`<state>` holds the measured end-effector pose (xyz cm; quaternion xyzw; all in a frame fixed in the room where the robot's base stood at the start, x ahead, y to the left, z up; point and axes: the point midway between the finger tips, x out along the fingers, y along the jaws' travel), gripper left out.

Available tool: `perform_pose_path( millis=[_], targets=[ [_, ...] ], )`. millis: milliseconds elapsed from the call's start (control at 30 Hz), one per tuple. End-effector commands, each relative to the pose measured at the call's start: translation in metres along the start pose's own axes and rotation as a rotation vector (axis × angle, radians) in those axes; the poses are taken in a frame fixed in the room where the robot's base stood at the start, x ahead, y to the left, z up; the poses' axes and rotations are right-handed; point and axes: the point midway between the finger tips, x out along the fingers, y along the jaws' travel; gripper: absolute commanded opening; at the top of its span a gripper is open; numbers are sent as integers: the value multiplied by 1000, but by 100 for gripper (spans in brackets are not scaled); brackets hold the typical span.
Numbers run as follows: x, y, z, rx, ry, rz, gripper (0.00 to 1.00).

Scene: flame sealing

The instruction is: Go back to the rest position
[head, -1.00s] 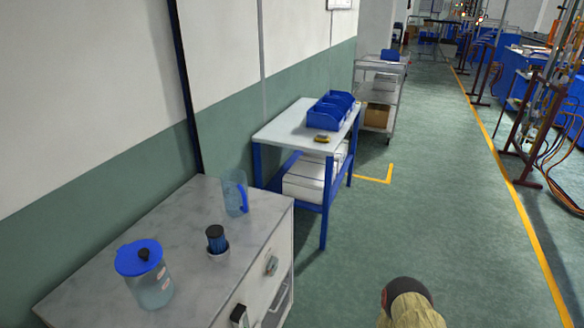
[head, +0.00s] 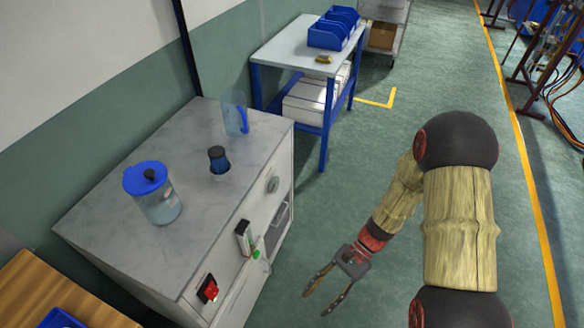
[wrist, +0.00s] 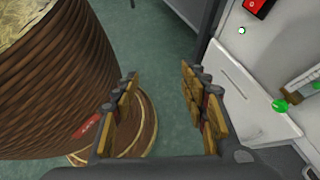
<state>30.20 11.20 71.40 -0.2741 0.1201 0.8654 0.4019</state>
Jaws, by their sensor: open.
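My gripper (head: 331,284) is open and empty in the head view. It hangs in free air over the green floor, to the right of the grey cabinet's front. In the wrist view my gripper's two fingers (wrist: 158,108) stand apart with nothing between them. My wood-patterned arm reaches down from the right side of the head view, bent at its dark joints.
The cabinet (head: 110,235) carries a blue-lidded jug (head: 158,200), a dark-capped blue item (head: 219,161) and a clear blue-handled jug (head: 236,114). A red switch (head: 208,289) is on its front. A table (head: 290,48) stands behind. Floor (head: 375,125) right of the cabinet is clear.

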Motion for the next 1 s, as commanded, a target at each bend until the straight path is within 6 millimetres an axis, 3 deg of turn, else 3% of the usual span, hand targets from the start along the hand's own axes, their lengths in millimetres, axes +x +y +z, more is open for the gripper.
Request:
perform_pose_path(
  millis=[100,600,800,1000],
  targets=[
    [-38,12,19,-156,148,66,44],
    [-178,51,104,-639,741,291,44],
    [-224,63,151,-756,971,329,44],
    [-258,72,206,-838,1177,308,44]
  ],
)
